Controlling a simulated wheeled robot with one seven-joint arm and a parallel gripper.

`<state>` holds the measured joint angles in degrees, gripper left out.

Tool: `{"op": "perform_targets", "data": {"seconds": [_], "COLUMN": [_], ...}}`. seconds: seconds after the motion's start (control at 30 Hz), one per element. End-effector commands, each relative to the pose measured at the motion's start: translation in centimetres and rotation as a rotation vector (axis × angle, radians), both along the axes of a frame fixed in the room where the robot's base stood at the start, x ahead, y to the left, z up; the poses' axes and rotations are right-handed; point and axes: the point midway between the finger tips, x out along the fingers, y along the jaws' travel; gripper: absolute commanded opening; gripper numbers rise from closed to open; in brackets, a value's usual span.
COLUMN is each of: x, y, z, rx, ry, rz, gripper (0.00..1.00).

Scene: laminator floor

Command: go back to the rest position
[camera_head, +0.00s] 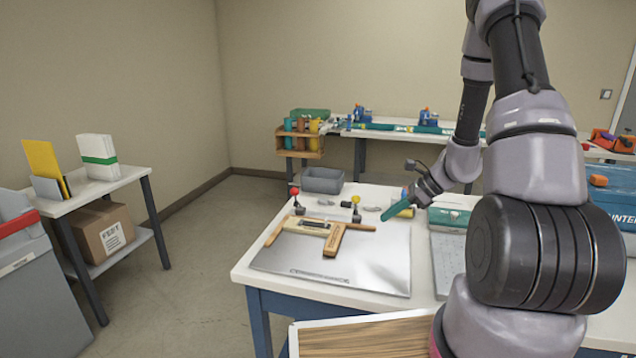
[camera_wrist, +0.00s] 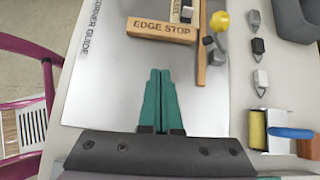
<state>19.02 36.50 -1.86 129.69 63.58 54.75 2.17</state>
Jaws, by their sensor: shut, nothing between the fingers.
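My gripper (camera_wrist: 160,102) shows in the wrist view with its two green fingers together and nothing between them. It hangs over the bare part of the metal plate (camera_wrist: 205,105), apart from the wooden edge stop (camera_wrist: 162,30). In the head view my arm comes down from the top right, and my gripper (camera_head: 408,205) is above the right side of the table. The metal plate (camera_head: 375,262) lies on the white table (camera_head: 262,240) there, with the wooden edge stop (camera_head: 333,241) on it.
A grey bin (camera_head: 322,180) stands at the table's back edge. Knobs, red (camera_head: 294,191) and yellow (camera_head: 355,200), stick up behind the plate. A side table with a carton (camera_head: 103,230) stands left. Floor at left centre is clear.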

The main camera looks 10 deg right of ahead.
Motion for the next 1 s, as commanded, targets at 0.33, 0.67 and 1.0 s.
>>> {"op": "perform_targets", "data": {"seconds": [0.33,0.67,1.0], "x": [-3.0,-9.6,-17.3], "y": [3.6,5.5,5.0], "z": [13.5,24.0,31.3], "rx": [-0.215,-0.516,-0.892], "ry": [-0.287,-0.565,-0.817], "rz": [0.395,0.765,1.053], "gripper": [0.00,0.00,0.00]}}
